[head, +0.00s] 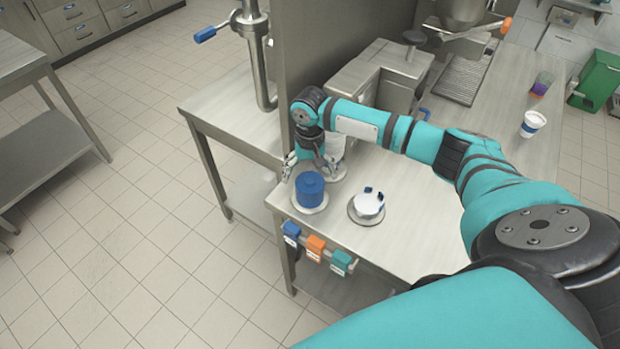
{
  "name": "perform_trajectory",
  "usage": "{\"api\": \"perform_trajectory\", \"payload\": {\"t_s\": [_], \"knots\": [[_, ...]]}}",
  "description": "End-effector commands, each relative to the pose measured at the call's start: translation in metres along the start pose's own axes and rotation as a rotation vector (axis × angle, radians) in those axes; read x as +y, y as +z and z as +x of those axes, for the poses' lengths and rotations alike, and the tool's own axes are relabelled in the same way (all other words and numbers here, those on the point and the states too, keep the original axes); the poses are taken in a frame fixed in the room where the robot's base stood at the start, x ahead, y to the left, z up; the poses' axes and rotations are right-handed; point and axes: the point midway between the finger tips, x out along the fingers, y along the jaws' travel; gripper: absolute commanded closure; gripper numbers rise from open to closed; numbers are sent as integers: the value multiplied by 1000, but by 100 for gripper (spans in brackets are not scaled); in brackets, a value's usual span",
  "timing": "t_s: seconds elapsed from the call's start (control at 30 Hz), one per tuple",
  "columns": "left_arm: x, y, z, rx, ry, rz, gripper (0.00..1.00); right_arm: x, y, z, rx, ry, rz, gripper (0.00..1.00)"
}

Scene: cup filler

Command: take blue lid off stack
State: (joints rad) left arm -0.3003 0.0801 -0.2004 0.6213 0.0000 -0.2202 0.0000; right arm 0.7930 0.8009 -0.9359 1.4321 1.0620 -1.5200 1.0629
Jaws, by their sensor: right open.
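A stack of blue lids (310,188) stands on a pale round base near the front left corner of the steel counter (400,245). My right gripper (309,170) is open, pointing down at the far edge of the stack, with one finger to its left and one to its right rear. I cannot tell whether the fingers touch the stack. No lid shows between the fingers. My left gripper is not in view.
A white stack (336,152) stands close behind my gripper. A white round item (369,206) with blue parts sits on a round plate to the right. Blue, orange and teal tags (315,248) hang at the front edge. A tall panel (300,60) rises behind.

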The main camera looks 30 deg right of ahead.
Motion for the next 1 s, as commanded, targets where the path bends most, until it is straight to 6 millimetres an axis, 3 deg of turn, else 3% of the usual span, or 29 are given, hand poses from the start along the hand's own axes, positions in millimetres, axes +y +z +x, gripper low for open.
{"api": "perform_trajectory", "payload": {"t_s": [0.33, 0.63, 1.0], "knots": [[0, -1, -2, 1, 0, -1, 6, 0, 0, 12, 0, 1, -1, 0], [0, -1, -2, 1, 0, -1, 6, 0, 0, 11, 1, 1, 0, 38], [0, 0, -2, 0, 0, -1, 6, 0, 0, 11, 1, 0, 0, 40]]}}
